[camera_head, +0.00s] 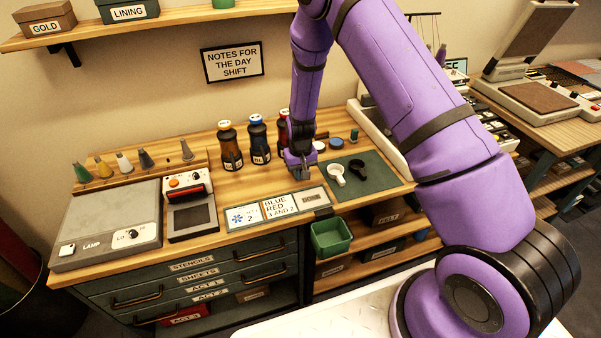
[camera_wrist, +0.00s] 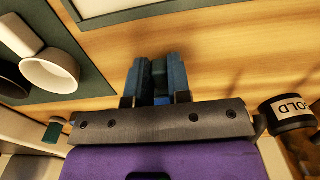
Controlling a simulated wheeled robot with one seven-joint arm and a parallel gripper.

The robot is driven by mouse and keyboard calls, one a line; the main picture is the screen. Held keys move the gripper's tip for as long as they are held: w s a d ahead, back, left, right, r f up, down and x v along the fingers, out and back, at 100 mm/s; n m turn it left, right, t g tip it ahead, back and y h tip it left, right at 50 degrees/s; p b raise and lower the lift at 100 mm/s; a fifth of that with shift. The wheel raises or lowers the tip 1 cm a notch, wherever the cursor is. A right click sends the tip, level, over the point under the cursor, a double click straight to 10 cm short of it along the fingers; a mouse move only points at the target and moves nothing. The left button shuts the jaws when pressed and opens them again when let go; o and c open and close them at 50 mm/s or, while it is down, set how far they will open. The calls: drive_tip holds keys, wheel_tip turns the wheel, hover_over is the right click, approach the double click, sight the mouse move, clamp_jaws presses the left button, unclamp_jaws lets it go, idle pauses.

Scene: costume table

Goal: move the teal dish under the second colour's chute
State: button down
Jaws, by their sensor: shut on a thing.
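My gripper (camera_head: 301,172) is low over the wooden worktop, in front of the bottles and left of the green mat. In the wrist view its two dark blue fingers (camera_wrist: 157,72) are closed on a small dark teal thing, mostly hidden between them. I cannot tell whether this is the teal dish. A green open bin (camera_head: 331,238) hangs at the worktop's front edge. Three dark bottles, with white (camera_head: 230,148), blue (camera_head: 258,140) and red (camera_head: 284,132) tops, stand behind my gripper. I cannot make out a chute.
The green mat (camera_head: 376,185) holds a white cup (camera_head: 337,173) and a black cup (camera_head: 358,168). Cards, one reading BLUE RED (camera_head: 279,207), lie along the front.

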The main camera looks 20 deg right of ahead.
drive_tip(key=shift+f, duration=0.65)
idle(1.3)
drive_tip(key=c, duration=1)
unclamp_jaws()
drive_tip(key=shift+r, duration=2.25)
drive_tip(key=shift+s+r, duration=0.5)
drive_tip(key=shift+s, duration=0.5)
drive_tip(key=shift+s+r, duration=0.5)
drive_tip(key=shift+s, duration=0.5)
drive_tip(key=shift+s+r, duration=0.5)
drive_tip(key=shift+s, duration=0.5)
